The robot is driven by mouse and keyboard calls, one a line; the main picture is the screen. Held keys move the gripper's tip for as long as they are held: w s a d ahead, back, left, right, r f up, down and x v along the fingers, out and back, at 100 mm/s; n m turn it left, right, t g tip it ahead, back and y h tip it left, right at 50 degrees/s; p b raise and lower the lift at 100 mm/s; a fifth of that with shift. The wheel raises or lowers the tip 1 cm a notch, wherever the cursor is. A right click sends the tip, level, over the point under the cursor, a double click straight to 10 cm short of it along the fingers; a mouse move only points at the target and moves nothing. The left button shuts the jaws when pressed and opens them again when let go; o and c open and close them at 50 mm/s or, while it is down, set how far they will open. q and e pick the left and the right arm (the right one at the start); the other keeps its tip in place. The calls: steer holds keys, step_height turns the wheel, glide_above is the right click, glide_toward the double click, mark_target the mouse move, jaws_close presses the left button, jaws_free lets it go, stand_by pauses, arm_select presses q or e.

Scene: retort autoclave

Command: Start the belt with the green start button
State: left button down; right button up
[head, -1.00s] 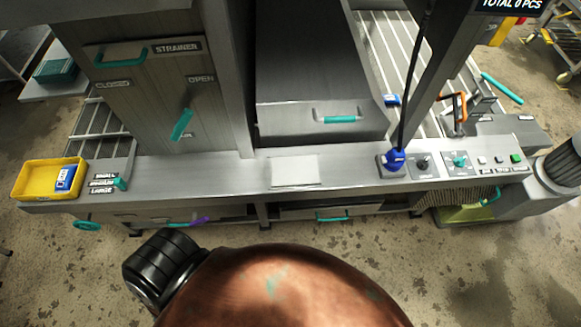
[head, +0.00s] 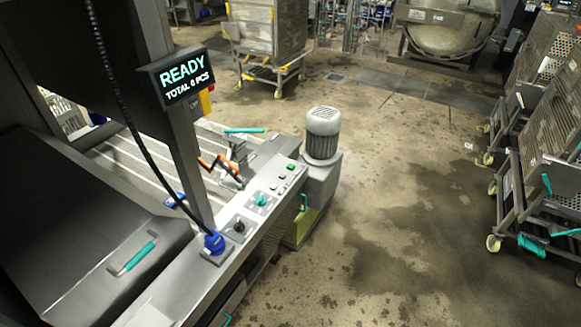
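The green start button (head: 291,166) sits at the far end of the control panel (head: 264,197), on the front ledge of the machine. Beside it are small pale buttons (head: 282,177), a teal knob (head: 262,200) and a black knob (head: 239,227). The belt (head: 140,165) appears as pale slatted strips behind the panel. A display (head: 187,77) on the post reads READY, TOTAL 0 PCS. Neither of my grippers shows in the head view.
A grey motor (head: 323,133) stands beyond the panel's end. A blue fitting (head: 214,242) with a black hose sits on the ledge. Wheeled racks (head: 545,170) stand at right and a cart (head: 270,40) at the back. The middle floor is open.

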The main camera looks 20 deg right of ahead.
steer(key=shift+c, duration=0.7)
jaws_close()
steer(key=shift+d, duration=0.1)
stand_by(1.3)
